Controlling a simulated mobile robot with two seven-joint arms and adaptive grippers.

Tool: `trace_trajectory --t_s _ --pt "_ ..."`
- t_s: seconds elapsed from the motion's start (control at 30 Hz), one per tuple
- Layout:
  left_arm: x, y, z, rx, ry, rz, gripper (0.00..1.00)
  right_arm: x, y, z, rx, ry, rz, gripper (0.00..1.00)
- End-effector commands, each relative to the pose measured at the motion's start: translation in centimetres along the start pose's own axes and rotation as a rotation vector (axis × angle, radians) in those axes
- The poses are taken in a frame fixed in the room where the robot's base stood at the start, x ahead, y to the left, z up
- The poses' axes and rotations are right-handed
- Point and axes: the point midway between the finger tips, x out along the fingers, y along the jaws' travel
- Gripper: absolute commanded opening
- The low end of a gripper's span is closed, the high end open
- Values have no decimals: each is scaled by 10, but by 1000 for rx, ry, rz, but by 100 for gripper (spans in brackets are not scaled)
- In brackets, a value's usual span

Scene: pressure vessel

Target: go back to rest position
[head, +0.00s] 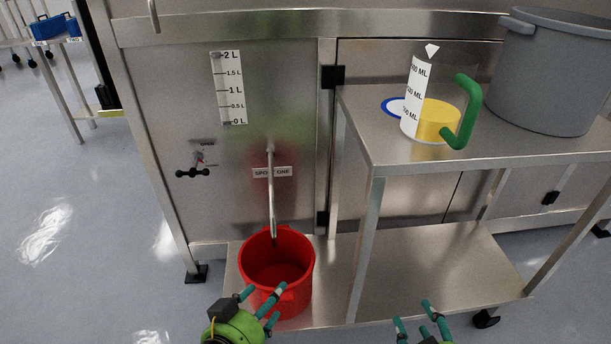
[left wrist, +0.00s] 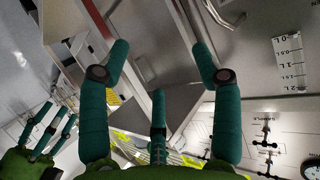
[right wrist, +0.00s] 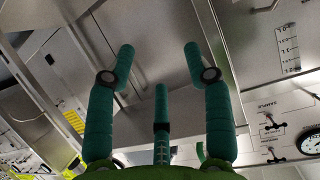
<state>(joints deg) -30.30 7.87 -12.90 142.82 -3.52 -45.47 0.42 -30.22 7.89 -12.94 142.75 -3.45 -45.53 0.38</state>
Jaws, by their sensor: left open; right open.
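My left gripper (head: 262,306) is low in the head view, in front of the red bucket (head: 296,299). Its teal fingers are spread and empty in the left wrist view (left wrist: 160,75). Whether it touches the bucket cannot be told. My right gripper (head: 418,318) is at the bottom edge of the head view, in front of the cart's lower shelf. Its fingers are spread and empty in the right wrist view (right wrist: 160,75). The red bucket stands upright on the lower shelf under the thin spout pipe (head: 271,190). Only fingertips of the right gripper show in the head view.
A steel cart (head: 400,155) holds a measuring jug (head: 437,121) with yellow contents and a green handle, and a large grey pot (head: 548,85). A valve (head: 193,172) and level scale (head: 230,88) are on the vessel wall. Floor at left (head: 70,260) is clear.

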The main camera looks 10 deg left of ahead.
Motion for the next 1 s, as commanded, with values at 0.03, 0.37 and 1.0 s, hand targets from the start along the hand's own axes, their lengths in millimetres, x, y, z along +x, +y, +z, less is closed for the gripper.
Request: trace_trajectory --t_s 0.03,0.37,1.0 --pt "0 0 0 1 -2 1 64 0 -1 -1 0 0 -2 52" --pt "23 0 54 4 -226 10 64 23 0 54 -4 -225 -10 52" --pt "-151 -2 270 -32 -934 20 64 -151 2 270 33 -933 -18 52"
